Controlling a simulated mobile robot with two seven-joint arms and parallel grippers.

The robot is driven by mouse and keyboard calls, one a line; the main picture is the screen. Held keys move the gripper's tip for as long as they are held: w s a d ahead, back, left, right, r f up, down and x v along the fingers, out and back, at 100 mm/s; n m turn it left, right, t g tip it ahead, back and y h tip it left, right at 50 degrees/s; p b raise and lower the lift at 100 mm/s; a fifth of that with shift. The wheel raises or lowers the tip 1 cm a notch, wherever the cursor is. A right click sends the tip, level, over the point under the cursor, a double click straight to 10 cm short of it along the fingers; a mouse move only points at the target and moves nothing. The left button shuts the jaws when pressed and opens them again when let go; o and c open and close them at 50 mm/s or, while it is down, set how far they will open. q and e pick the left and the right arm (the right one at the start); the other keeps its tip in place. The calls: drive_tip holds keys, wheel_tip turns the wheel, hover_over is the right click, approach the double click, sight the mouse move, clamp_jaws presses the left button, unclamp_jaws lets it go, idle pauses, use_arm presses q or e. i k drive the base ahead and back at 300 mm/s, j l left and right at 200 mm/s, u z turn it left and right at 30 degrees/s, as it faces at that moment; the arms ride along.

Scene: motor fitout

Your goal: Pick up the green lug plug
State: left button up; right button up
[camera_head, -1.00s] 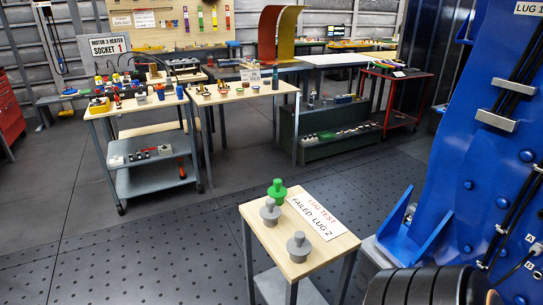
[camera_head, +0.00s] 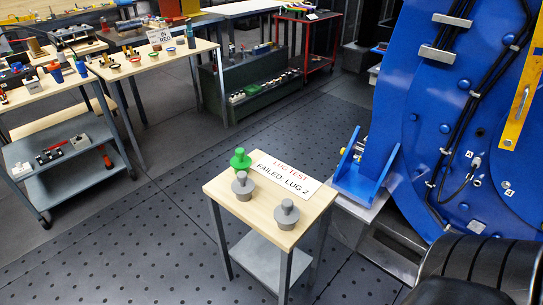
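The green lug plug (camera_head: 240,159) stands upright at the back left corner of a small wooden-topped table (camera_head: 262,221). A grey plug (camera_head: 242,186) stands just in front of it, and another grey plug (camera_head: 287,213) stands nearer the table's front right. A white sign (camera_head: 283,174) reading "LUG TEST FAILED: LUG 2" lies along the table's back right side.
A large blue machine (camera_head: 420,120) with a blue bracket (camera_head: 362,177) at its foot stands right of the table. A grey cart (camera_head: 68,168) and wooden benches stand at the back left. The dark floor (camera_head: 150,240) left of the table is clear.

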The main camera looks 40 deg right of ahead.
sight(241, 162)
drive_tip(key=i+j+z, duration=0.1)
drive_tip(key=z, duration=0.3)
drive_tip(key=i+j+z, duration=0.2)
drive_tip(key=z, duration=0.2)
drive_tip(key=i+j+z, duration=0.1)
drive_tip(key=z, duration=0.3)
drive_tip(key=j, duration=0.05)
